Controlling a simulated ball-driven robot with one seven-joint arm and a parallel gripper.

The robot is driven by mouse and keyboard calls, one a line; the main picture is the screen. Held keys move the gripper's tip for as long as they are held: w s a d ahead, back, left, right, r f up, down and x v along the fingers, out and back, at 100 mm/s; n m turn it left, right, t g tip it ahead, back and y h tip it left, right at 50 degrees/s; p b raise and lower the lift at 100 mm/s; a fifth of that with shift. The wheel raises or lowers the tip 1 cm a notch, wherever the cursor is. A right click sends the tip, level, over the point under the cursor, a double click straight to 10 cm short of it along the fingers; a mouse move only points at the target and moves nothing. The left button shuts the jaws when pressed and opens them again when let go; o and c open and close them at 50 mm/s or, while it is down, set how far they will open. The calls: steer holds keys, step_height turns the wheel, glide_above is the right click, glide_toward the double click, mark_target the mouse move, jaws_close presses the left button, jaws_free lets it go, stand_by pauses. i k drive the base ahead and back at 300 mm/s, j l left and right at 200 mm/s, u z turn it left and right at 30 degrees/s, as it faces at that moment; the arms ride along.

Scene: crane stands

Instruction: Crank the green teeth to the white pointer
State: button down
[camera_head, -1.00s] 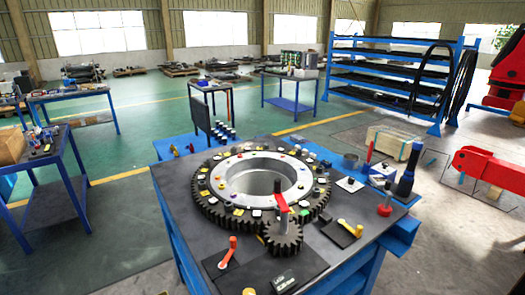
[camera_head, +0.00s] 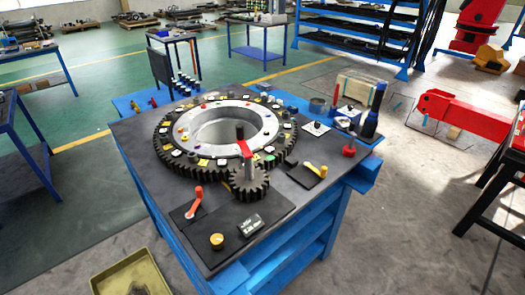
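A large dark toothed ring (camera_head: 172,165) with a pale inner ring (camera_head: 190,127) lies on the grey-topped blue bench. Small coloured and white marks sit around it, with greenish ones near its front right. I cannot tell which mark is the white pointer. A small dark pinion gear (camera_head: 249,184) stands at the ring's front edge, seemingly meshed with it. A red crank arm (camera_head: 245,149) with a dark upright grip (camera_head: 240,132) sits on a grey post above the pinion. My gripper is not in view.
An orange lever (camera_head: 195,201), yellow lever (camera_head: 316,169), yellow knob (camera_head: 217,241) and red knob (camera_head: 349,151) are on the bench. A yellowish tray (camera_head: 130,265) lies on the floor at front left. A red beam (camera_head: 460,113) extends at right.

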mark_target(248, 183)
steer(key=i+j+z, duration=0.1)
steer(key=j+z, duration=0.55)
steer(key=z, duration=0.15)
steer(key=j+z, duration=0.1)
steer(key=j, duration=0.5)
steer(key=j+z, duration=0.15)
steer(key=j, duration=0.5)
steer(key=k+j+z, duration=0.1)
steer(key=j, duration=0.5)
steer(key=k+j+z, duration=0.15)
steer(key=j, duration=0.9)
steer(key=k+j, duration=0.15)
steer(key=j, duration=0.7)
steer(key=k, duration=0.1)
